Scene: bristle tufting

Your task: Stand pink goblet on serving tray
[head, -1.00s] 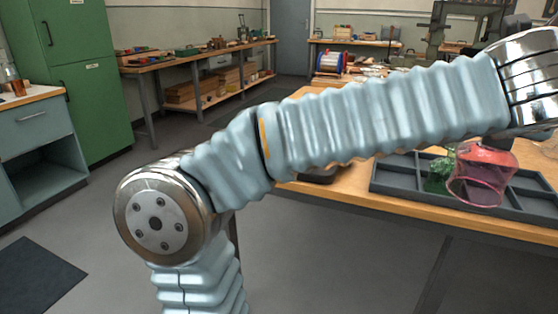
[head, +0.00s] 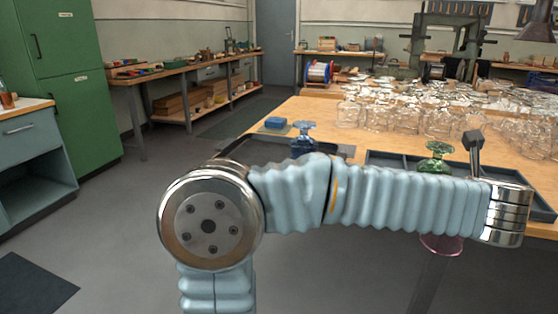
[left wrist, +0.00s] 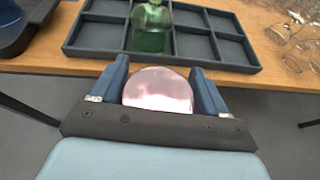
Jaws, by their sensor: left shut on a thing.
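The pink goblet (left wrist: 158,88) is between the blue fingers of my left gripper (left wrist: 160,90), which is shut on it. In the head view only part of the pink goblet (head: 441,246) shows below my left forearm, and my arm hides the gripper. It is held in front of the table edge, off the table. A dark tray (head: 343,150) on the table, mostly behind my arm, is probably the serving tray; a blue goblet (head: 304,133) stands at it. My right gripper is not in view.
Many clear glasses (head: 420,108) crowd the table's back and right. A small blue block (head: 276,122) lies near the left corner.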

